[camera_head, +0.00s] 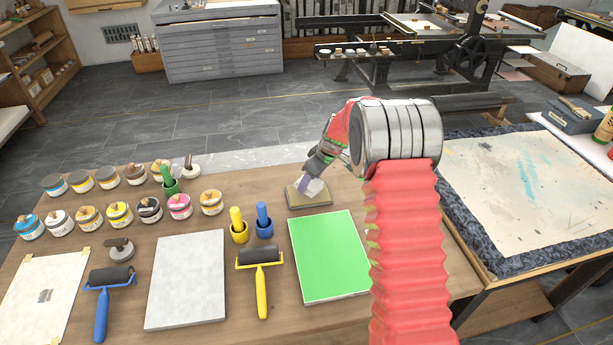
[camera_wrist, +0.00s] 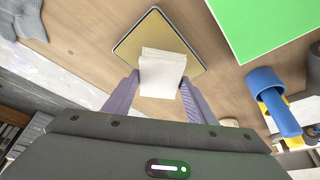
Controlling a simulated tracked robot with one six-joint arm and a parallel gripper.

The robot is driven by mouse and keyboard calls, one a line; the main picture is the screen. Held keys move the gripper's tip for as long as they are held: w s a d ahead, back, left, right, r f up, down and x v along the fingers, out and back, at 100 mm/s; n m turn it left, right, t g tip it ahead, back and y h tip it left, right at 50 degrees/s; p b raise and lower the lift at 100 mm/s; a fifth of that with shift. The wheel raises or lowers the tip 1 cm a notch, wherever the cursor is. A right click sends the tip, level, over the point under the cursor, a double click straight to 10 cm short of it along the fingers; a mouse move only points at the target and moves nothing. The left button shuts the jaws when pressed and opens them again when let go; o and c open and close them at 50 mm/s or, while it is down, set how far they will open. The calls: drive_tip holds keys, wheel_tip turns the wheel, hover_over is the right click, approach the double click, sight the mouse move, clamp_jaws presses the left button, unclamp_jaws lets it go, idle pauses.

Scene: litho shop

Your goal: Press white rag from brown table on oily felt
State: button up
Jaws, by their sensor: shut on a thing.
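The white rag (camera_wrist: 163,72) is a small folded block between the two fingers of my gripper (camera_wrist: 160,82), which is shut on it. In the head view, my gripper (camera_head: 309,182) points down at the back of the brown table (camera_head: 130,262), and the rag (camera_head: 314,189) shows pale below the fingers. The oily felt (camera_head: 299,202) is a yellow-brown, dark-edged pad on the table. In the wrist view, the rag overlaps the near part of the felt (camera_wrist: 150,32). I cannot tell whether the rag touches it.
A green plate (camera_head: 328,255) lies just in front of the felt. Blue (camera_head: 264,224) and yellow (camera_head: 238,228) holders stand to its left. Rollers, a grey slab (camera_head: 188,275) and several ink jars fill the left side. A grey crumpled thing (camera_wrist: 22,16) lies near the felt.

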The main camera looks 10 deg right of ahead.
drive_tip(key=shift+f, duration=0.85)
drive_tip(key=shift+f, duration=0.45)
idle(1.2)
drive_tip(key=shift+r, duration=3.55)
